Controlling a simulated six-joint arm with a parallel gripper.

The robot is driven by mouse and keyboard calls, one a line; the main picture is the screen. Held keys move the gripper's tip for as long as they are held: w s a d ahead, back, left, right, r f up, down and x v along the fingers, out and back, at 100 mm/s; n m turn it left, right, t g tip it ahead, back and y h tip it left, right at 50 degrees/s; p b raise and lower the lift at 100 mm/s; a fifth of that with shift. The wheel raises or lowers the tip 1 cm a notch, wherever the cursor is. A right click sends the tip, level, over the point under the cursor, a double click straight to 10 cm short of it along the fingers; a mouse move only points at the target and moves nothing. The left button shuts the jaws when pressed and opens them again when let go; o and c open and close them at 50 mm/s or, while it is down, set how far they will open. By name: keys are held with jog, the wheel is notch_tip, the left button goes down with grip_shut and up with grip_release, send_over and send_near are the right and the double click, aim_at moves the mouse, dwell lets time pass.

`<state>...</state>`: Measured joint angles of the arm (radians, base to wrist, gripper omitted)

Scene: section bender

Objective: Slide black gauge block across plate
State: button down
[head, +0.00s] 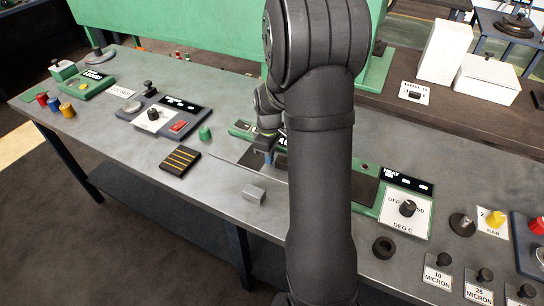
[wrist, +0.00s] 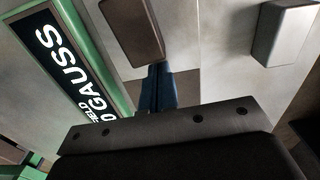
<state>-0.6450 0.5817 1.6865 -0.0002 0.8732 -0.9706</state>
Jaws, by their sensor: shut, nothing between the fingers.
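My gripper (head: 268,157) is shut and empty, its blue fingertips low over the plate (head: 245,169). In the wrist view the closed fingers (wrist: 158,85) point at the near end of a dark block (wrist: 132,30), which fits the black gauge block. The block lies flat on the plate, just beyond the fingertips; whether they touch it I cannot tell. In the head view my arm mostly hides that area. A lighter grey block (wrist: 285,30) lies to the right in the wrist view, and a silver block (head: 254,194) shows in front of the plate in the head view.
A green-framed gauss panel (wrist: 75,60) runs close on the left in the wrist view. A black pad with yellow stripes (head: 180,160) lies left of the plate. A heat panel with a knob (head: 407,208) stands right of my arm. The bench front has bare room.

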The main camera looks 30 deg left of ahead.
aim_at(260, 160)
jog(key=a, duration=0.3)
jog(key=shift+a+r, duration=0.15)
jog(key=shift+r, duration=0.05)
notch_tip(260, 160, up, 10)
jog(key=shift+d+f, duration=0.2)
notch_tip(260, 160, down, 9)
jog(key=shift+s+r, duration=0.1)
jog(key=d, duration=0.1)
jog(key=d+f, duration=0.1)
jog(key=d, duration=0.1)
jog(key=shift+d+f, duration=0.1)
jog(key=shift+f, duration=0.05)
jog(key=shift+d, duration=0.35)
jog(key=shift+a, duration=0.35)
